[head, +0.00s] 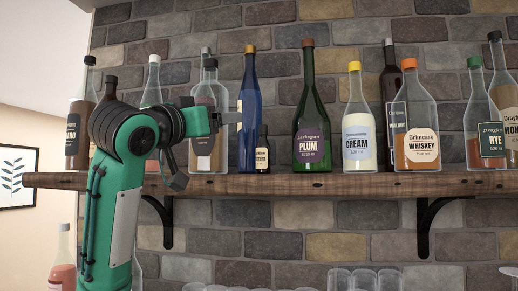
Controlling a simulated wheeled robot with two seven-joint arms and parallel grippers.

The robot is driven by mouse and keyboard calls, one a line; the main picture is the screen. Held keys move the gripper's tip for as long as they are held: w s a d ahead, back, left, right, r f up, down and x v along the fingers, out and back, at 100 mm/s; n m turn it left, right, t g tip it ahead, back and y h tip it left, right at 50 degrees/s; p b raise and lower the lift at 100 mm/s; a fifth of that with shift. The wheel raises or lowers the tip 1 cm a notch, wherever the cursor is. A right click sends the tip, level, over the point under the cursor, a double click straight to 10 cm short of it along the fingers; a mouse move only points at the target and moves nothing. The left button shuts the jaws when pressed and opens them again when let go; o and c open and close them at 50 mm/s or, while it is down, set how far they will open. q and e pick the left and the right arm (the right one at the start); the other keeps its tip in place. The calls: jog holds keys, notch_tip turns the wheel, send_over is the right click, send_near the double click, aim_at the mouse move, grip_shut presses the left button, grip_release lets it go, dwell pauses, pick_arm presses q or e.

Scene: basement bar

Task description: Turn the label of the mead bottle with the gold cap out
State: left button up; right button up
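No label that I can read says mead. A tall blue bottle (250,95) with a gold-brown cap stands upright on the wooden shelf, left of centre. Only a narrow light strip of its label shows at its left edge, so the text cannot be read. My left gripper (228,118) comes in from the left at the height of the bottle's body, pointing right, with its tip just left of the blue bottle. I cannot tell whether it touches the bottle or how far its fingers are apart. My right gripper is not in view.
A small dark bottle (262,155) stands close to the blue bottle's right. Farther right are the plum bottle (311,115), the yellow-capped cream bottle (358,120) and the whiskey bottle (420,125). Clear bottles stand behind my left arm. The shelf (330,185) has little free room; glasses (365,280) stand below.

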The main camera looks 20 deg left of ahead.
aim_at(244, 115)
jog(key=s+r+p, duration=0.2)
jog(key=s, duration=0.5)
pick_arm(q)
jog(key=x, duration=0.4)
jog(key=p+x, duration=0.1)
jog(key=x, duration=0.3)
jog(key=p+x, duration=0.1)
jog(key=x, duration=0.3)
jog(key=shift+w+r, duration=0.15)
jog(key=shift+r, duration=0.25)
jog(key=shift+x, duration=0.95)
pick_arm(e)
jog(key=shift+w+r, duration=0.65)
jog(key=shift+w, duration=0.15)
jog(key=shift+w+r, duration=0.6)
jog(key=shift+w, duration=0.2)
